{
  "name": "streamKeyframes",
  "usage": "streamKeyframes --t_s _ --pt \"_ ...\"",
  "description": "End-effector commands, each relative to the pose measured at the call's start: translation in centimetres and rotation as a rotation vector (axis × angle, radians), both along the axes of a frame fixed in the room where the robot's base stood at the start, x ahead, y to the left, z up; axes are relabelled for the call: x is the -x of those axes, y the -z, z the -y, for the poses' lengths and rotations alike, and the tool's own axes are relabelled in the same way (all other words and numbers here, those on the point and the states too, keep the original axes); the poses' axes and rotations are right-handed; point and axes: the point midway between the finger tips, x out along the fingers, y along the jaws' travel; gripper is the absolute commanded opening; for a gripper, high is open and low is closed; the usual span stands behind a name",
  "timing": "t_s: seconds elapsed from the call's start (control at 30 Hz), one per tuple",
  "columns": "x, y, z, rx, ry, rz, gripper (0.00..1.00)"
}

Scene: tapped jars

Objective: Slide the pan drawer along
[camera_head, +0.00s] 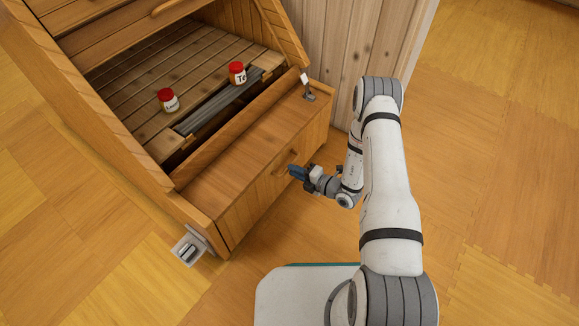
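A wooden cabinet (70,72) stands at the left, and a wooden drawer front (245,212) shows low on its near side. I take this to be the pan drawer. A small handle (283,169) sits on the front's upper right part. The inside of the drawer is hidden.
Two red-lidded jars, one at the left (168,101) and one at the right (237,74), stand on the slatted shelf above. A metal fitting (191,246) sticks out at the cabinet's lower corner. The wooden floor (480,180) at right is clear.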

Motion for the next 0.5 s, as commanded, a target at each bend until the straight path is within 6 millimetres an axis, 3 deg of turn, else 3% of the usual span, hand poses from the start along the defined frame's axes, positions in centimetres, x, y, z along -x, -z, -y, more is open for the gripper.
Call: streamKeyframes --t_s 0.2,0.5 --pt "1.9 -0.8 2.7 -0.002 0.005 -0.004 0.19" --pt "2.4 -0.7 3.2 -0.001 0.003 -0.003 0.19"
